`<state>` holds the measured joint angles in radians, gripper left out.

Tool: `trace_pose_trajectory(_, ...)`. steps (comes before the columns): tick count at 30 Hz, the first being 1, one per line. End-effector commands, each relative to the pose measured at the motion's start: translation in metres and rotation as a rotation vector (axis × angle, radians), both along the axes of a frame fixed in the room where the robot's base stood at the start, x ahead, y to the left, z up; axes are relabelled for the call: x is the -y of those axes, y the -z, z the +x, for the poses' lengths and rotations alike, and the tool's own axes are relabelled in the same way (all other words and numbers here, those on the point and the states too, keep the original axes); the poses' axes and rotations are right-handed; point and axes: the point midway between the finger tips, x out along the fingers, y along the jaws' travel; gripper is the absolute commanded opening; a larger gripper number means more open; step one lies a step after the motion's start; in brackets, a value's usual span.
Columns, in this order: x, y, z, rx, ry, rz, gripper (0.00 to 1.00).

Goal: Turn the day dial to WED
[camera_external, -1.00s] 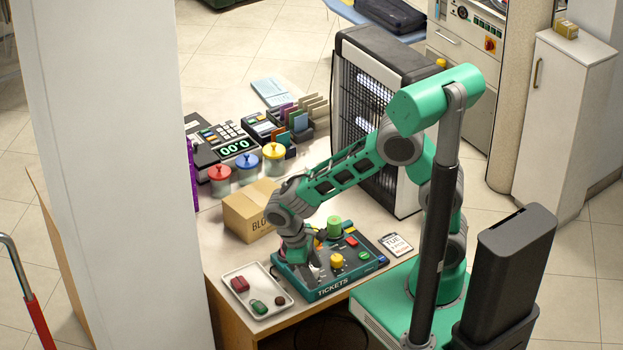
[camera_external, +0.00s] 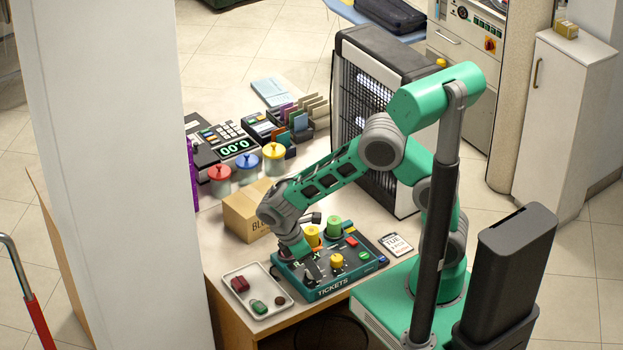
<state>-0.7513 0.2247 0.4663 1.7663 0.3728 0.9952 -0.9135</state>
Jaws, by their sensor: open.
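The teal ticket box (camera_external: 328,292), marked TICKETS on its front, sits at the near edge of the counter. On top are a tall yellow knob (camera_external: 312,234), a tall green knob (camera_external: 333,227) and a lower yellow knob (camera_external: 337,261). I cannot tell which one is the day dial, and no day marks are readable on the box. My gripper (camera_external: 314,271) is open, low over the left part of the box, left of the lower yellow knob. My wrist hides part of the box top. Whether the fingers touch anything is unclear.
A card reading TUE (camera_external: 397,244) lies right of the box. A tray (camera_external: 240,304) with small items is on the left. A cardboard box (camera_external: 243,215) stands behind my wrist, with lidded jars (camera_external: 274,163) further back.

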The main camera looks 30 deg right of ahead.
Motion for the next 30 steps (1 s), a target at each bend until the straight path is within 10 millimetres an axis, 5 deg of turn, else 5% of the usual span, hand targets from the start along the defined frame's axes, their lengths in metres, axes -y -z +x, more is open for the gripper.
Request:
trace_pose_trajectory(8,0.0013,0.0033,-0.0004,0.001,0.001,0.001,0.52)
trace_pose_trajectory(27,0.0010,0.0029,-0.0004,0.001,0.001,0.001,0.00)
trace_pose_trajectory(30,0.0010,0.0029,-0.0004,0.001,0.001,0.001,0.00)
